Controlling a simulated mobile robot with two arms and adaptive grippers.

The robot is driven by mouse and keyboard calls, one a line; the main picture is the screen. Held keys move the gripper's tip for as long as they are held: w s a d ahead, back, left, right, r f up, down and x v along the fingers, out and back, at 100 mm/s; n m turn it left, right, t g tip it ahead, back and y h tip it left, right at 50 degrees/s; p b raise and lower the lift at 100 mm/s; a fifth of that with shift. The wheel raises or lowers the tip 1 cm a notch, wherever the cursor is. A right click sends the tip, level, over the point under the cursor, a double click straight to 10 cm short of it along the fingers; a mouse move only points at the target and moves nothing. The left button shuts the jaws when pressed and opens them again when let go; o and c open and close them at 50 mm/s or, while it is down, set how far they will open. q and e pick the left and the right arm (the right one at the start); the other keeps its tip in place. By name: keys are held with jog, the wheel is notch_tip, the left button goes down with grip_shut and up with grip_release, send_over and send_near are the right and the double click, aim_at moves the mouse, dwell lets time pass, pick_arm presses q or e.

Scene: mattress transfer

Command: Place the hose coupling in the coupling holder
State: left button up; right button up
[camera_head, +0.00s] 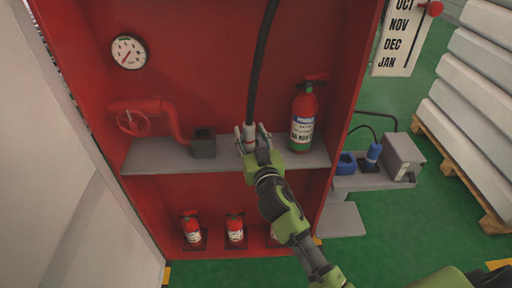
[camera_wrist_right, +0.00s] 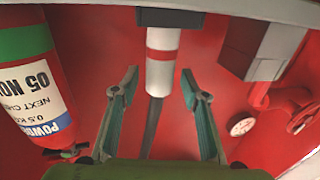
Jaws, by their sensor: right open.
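The hose coupling (camera_head: 249,131) is a white cylinder with a red band, on the end of a black hose (camera_head: 260,60) that runs upward in the head view. It also shows in the right wrist view (camera_wrist_right: 162,70). My right gripper (camera_head: 251,136) is open, with one finger on each side of the coupling. In the right wrist view the gripper (camera_wrist_right: 159,78) has visible gaps between both fingers and the coupling. My left gripper is out of view.
A fire extinguisher (camera_head: 303,115) stands on the shelf close to the right of my right gripper. A red valve pipe (camera_head: 172,120) is left of the box. Several small extinguishers (camera_head: 192,228) stand below. The red cabinet's side walls bound the space.

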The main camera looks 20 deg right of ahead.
jog(key=s+b, duration=0.1)
jog(key=s, duration=0.9)
jog(key=shift+a, duration=0.4)
jog(key=s+a+f+n+g+y, duration=0.2)
jog(key=f+g, duration=0.1)
jog(key=f, duration=1)
jog(key=s+a+f+n+g+y, duration=0.1)
jog(key=s+a+f+g, duration=0.15)
jog(key=f, duration=1.05)
jog(key=s+d+f+g, duration=0.2)
jog(key=s+f, duration=0.5)
jog(key=f, duration=0.4)
jog(key=s+d+f+g, duration=0.1)
jog(key=s+f+g, duration=0.2)
jog(key=s+f, duration=0.55)
jog(key=s+d+f+g, duration=0.2)
jog(key=s+f, duration=0.3)
jog(key=s, duration=0.4)
jog(key=s+d+f+g+h, duration=0.1)
jog(key=s+d+f+g, duration=0.1)
jog(key=s+f, duration=0.4)
jog(key=s+d+f+g, duration=0.2)
jog(key=s+f, duration=0.4)
jog(key=s, duration=0.7)
jog(key=shift+s, duration=0.15)
jog(key=shift+r+g, duration=0.1)
jog(key=shift+g, duration=0.15)
